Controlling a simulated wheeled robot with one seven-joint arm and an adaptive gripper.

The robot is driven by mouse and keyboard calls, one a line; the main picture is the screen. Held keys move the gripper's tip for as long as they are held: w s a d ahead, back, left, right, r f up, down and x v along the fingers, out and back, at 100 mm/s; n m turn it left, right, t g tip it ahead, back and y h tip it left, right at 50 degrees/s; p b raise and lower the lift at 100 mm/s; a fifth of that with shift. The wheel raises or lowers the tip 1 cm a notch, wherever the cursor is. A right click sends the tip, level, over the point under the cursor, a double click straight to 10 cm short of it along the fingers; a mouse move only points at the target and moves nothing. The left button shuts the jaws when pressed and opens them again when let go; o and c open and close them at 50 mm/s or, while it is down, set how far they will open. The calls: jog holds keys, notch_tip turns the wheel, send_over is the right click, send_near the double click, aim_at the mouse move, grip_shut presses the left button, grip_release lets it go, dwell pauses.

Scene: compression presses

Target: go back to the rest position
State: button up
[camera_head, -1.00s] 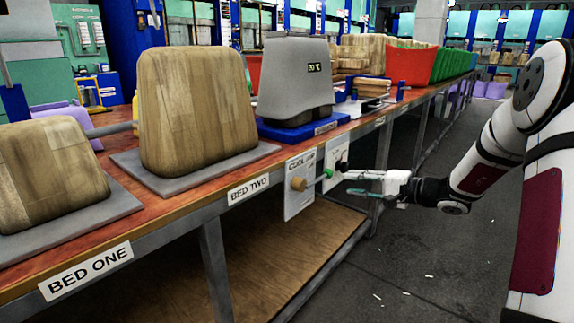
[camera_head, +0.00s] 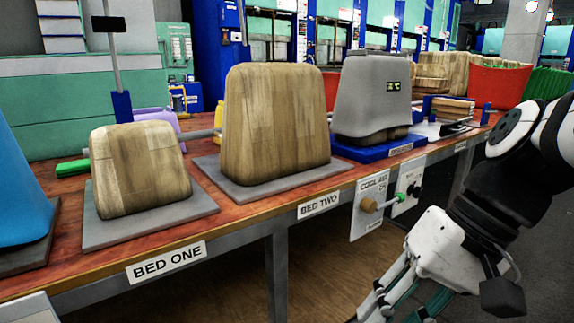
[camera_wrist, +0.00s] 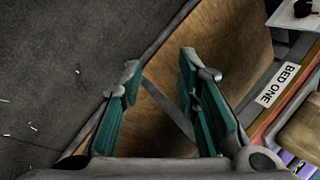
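My gripper (camera_wrist: 160,85) is open and empty in the wrist view, with its two teal-padded fingers apart. It points down past the bench front, over the floor and the wooden lower shelf. In the head view my gripper is at the bottom right, in front of the bench and below the cool air panel (camera_head: 367,222); its fingertips are partly cut off by the picture's lower edge. My arm reaches in from the right side.
The bench carries wooden blocks on BED ONE (camera_head: 137,168) and BED TWO (camera_head: 275,125), and a grey press cover (camera_head: 371,95) on a blue base. A blue shape (camera_head: 18,190) stands at the left. The grey floor (camera_wrist: 60,70) before the bench is clear apart from small white bits.

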jog(key=s+d+f+n+h, duration=0.15)
jog(key=s+d+h, duration=0.5)
jog(key=s, duration=0.65)
notch_tip(320, 180, up, 36)
jog(key=t+p, duration=0.4)
jog(key=p, duration=3.1)
jog(key=shift+d+r+y, duration=0.15)
jog(key=shift+d+y, duration=0.1)
jog(key=shift+y, duration=0.2)
